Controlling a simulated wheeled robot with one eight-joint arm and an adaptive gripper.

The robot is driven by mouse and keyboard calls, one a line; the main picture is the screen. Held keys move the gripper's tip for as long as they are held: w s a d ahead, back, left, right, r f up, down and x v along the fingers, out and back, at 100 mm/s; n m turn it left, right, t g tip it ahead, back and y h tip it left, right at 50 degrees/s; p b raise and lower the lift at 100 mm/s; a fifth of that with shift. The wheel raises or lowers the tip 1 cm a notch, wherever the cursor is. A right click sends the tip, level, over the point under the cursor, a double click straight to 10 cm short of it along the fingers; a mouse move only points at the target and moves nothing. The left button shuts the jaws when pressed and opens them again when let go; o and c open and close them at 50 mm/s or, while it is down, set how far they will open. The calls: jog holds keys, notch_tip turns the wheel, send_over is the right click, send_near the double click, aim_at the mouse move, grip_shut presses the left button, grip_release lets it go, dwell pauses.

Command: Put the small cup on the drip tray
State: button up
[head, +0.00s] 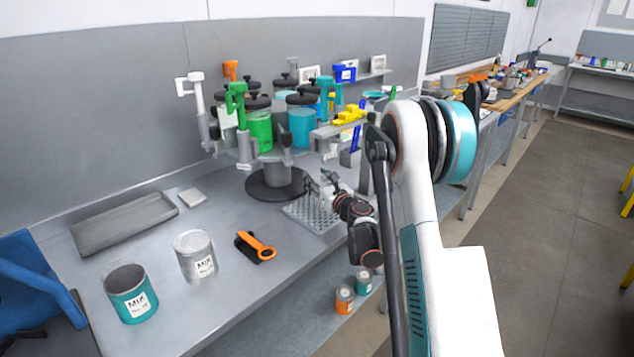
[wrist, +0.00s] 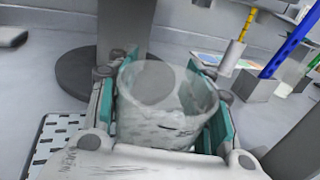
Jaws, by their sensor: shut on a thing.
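The small cup (wrist: 165,110) is a translucent, whitish cup. In the wrist view it sits between the teal-padded fingers of my gripper (wrist: 170,112), which is shut on it. The cup looks upright and its opening faces up. In the head view my gripper (head: 322,187) is over the drip tray (head: 300,215), a perforated light grey plate in front of the round dark stand. The cup is mostly hidden there by the fingers. The drip tray (wrist: 50,145) also shows at the lower left of the wrist view. I cannot tell whether the cup touches it.
The drum agitator carousel (head: 270,120) with several coloured canisters and taps rises behind the tray on its round base (head: 268,190). An orange-handled tool (head: 258,247), a grey can (head: 195,257), a teal MIX can (head: 131,293) and a long grey tray (head: 125,225) are on the bench.

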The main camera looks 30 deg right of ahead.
jog(key=shift+f, duration=0.1)
jog(key=shift+f, duration=0.15)
jog(key=o, duration=0.8)
jog(key=shift+r, duration=0.25)
jog(key=shift+s, duration=0.3)
jog(key=s+p, duration=0.2)
jog(key=s, duration=0.9)
jog(key=shift+s+d, duration=0.2)
